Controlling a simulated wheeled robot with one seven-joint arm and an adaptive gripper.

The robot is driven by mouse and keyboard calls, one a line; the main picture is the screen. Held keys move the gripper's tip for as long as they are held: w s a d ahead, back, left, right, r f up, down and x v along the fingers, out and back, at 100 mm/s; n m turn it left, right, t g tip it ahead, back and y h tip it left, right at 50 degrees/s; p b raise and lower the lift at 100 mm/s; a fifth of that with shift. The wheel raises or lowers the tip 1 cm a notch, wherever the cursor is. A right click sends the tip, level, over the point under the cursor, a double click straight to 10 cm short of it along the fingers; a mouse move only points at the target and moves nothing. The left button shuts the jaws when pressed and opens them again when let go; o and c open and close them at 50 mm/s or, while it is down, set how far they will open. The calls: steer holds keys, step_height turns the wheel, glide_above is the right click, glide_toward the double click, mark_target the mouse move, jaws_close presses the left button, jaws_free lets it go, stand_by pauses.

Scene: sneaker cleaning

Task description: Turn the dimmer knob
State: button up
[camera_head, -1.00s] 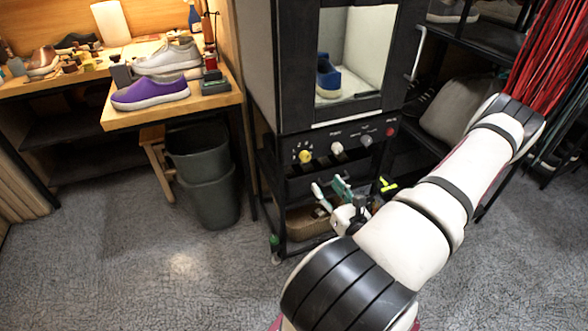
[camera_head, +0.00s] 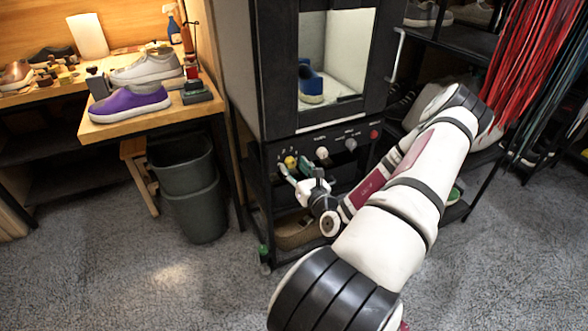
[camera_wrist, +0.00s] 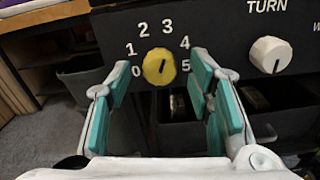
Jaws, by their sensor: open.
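A yellow round knob (camera_wrist: 159,67) is on the black panel, ringed by the numbers 0 to 5. The knob also shows in the head view (camera_head: 291,161), at the left end of the panel. My gripper (camera_wrist: 160,78) is open, with one teal-padded finger to each side of the knob in the wrist view. No contact with the knob shows, and the depth between fingertips and knob is hard to judge. In the head view my gripper (camera_head: 296,171) is just below and in front of the knob.
A white knob (camera_wrist: 270,55) under the word TURN is right of the yellow one. Further right are a grey knob (camera_head: 351,145) and a red button (camera_head: 374,134). A lit cabinet holding a blue shoe (camera_head: 310,84) is above. A dark bin (camera_head: 190,190) stands left.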

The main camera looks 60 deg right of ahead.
steer(key=shift+w+d, duration=0.2)
steer(key=shift+w, duration=0.05)
jaws_close()
steer(key=shift+r+m+p, duration=0.1)
steer(key=shift+m+p, duration=0.3)
steer(key=shift+p, duration=0.1)
steer(key=m+p, duration=0.3)
steer(key=shift+m, duration=0.3)
steer(key=shift+m+p, duration=1.5)
steer(key=shift+m, duration=0.7)
